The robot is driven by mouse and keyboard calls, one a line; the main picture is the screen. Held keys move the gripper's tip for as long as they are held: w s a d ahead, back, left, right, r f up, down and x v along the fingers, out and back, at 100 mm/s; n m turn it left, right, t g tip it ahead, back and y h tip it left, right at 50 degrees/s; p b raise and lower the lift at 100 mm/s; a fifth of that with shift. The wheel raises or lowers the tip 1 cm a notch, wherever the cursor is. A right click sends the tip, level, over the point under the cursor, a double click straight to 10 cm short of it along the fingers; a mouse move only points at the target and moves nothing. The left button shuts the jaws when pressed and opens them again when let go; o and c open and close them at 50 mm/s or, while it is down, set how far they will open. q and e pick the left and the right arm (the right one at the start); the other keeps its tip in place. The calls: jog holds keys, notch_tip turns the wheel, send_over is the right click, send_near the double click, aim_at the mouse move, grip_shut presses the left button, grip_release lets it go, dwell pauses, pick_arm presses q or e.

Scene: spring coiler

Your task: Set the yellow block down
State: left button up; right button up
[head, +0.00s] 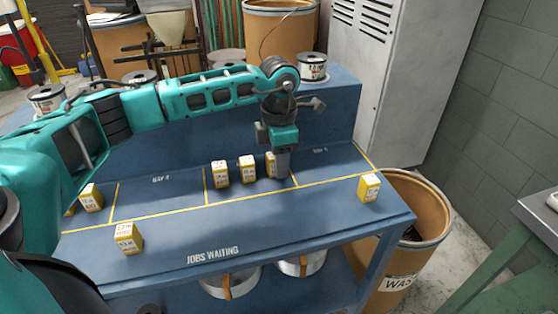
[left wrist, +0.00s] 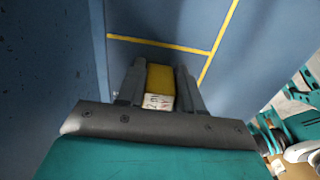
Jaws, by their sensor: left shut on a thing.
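My left gripper (head: 283,165) points down over the blue bench, at the right end of a short row of yellow blocks. It is shut on a yellow block with a white printed label (head: 271,165), which is partly hidden behind the fingers in the head view. In the left wrist view the same block (left wrist: 160,82) sits between the two fingers, with blue bench surface beyond it. I cannot tell whether its base touches the bench. Two other yellow blocks, one (head: 221,173) and another (head: 247,169), stand upright to its left. My right gripper is not in view.
More yellow blocks stand at the front left (head: 128,238), far left (head: 91,197) and right end (head: 369,187) of the blue bench (head: 300,219). Yellow lines divide its top into bays. Wire spools (head: 312,67) sit on the raised back shelf. A brown waste drum (head: 412,220) stands right.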

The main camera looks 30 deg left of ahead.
pick_arm(q)
jog(key=shift+f, duration=0.15)
jog(key=o, duration=1.1)
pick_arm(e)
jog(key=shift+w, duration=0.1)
pick_arm(q)
jog(key=shift+r, duration=0.7)
notch_tip(320, 180, up, 11)
jog(key=shift+f+p, duration=0.2)
jog(key=shift+p, duration=0.6)
jog(key=shift+r, duration=0.3)
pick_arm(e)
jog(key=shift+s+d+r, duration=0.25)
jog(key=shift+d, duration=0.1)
